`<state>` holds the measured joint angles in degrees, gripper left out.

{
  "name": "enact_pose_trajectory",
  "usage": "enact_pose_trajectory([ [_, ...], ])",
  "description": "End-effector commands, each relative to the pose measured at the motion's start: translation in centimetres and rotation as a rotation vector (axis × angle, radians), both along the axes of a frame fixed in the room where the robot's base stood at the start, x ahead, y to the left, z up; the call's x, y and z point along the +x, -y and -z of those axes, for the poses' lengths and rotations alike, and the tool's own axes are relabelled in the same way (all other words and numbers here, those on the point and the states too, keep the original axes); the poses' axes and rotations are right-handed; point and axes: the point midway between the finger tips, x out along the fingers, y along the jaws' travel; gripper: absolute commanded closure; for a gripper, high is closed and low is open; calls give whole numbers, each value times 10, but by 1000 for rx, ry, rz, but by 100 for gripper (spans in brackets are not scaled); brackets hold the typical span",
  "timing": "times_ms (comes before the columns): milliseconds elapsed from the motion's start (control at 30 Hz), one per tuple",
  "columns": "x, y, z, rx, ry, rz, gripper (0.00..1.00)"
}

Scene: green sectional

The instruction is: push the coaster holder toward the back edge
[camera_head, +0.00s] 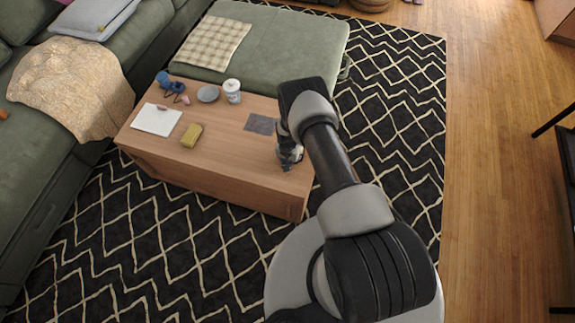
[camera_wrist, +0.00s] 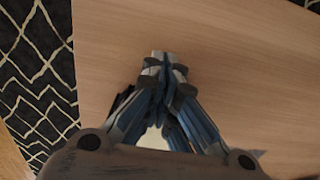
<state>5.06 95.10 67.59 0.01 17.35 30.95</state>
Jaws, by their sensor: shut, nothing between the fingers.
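My gripper (camera_head: 287,164) is over the right end of the wooden coffee table (camera_head: 222,180), pointing down, close to its surface. In the wrist view its fingertips (camera_wrist: 165,60) are together with nothing between them, above bare wood. I cannot clearly make out a coaster holder in either view. It may be hidden by my gripper and arm. A small dark shape and a pale patch show behind the fingers in the wrist view, too covered to name. A flat dark grey square (camera_head: 260,124) lies on the table to the left of my gripper, apart from it.
A white cup (camera_head: 232,92), a grey dish (camera_head: 208,94), a blue object (camera_head: 170,84), a white sheet (camera_head: 157,119) and a yellow block (camera_head: 191,136) stand or lie further left. A green ottoman (camera_head: 285,50) adjoins the table's back. The table's front right is bare.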

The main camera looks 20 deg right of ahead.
Motion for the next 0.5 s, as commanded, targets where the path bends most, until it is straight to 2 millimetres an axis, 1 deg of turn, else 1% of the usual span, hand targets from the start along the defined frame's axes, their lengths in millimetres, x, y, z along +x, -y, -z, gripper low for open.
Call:
enact_pose_trajectory([
  [233, 3, 1, 0, -1, 4, 0, 100],
  [500, 16, 11, -1, -1, 4, 0, 100],
])
